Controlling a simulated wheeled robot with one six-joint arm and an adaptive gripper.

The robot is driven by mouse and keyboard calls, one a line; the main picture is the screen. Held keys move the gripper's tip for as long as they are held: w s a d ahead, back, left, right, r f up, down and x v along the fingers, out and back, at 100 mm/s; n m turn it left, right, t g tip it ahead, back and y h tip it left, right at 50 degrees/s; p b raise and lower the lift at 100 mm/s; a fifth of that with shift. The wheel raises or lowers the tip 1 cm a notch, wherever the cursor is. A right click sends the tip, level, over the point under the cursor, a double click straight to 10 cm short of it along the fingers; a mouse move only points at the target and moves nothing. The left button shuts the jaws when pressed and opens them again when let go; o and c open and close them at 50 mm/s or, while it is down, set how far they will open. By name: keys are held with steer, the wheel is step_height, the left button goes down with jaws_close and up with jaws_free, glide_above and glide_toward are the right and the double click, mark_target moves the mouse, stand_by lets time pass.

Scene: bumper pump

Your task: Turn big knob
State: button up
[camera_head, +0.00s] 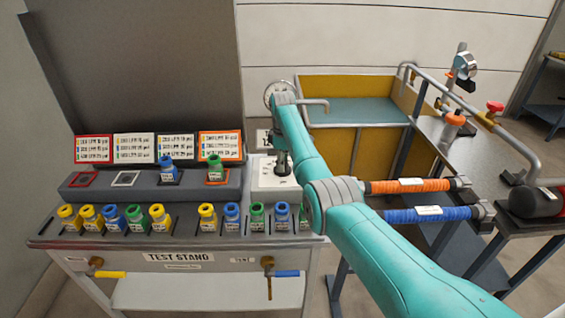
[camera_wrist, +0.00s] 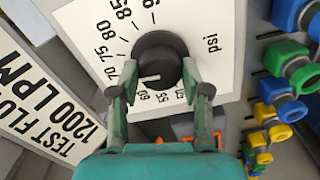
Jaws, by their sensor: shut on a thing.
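The big knob (camera_wrist: 160,58) is black and round, on a white dial plate (camera_wrist: 88,20) marked with numbers and "psi" in the wrist view. My gripper (camera_wrist: 158,82) has one finger on each side of the knob, and its jaws are shut on it. In the head view, my gripper (camera_head: 283,165) reaches down over the white dial panel (camera_head: 265,180) at the right end of the test stand. There my arm and gripper hide most of the knob.
The test stand (camera_head: 180,257) holds a row of yellow, blue and green fittings (camera_head: 112,218) left of my gripper. Printed cards (camera_head: 134,148) stand behind them. Orange (camera_head: 410,185) and blue (camera_head: 428,214) hoses lie right of my arm. A yellow-walled tank (camera_head: 342,82) stands behind.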

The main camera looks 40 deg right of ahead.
steer(key=shift+n, duration=0.6)
steer(key=o, duration=1.2)
steer(key=shift+c, duration=0.2)
steer(key=shift+r, duration=0.1)
step_height(320, 180, up, 12)
steer(key=shift+f, duration=0.2)
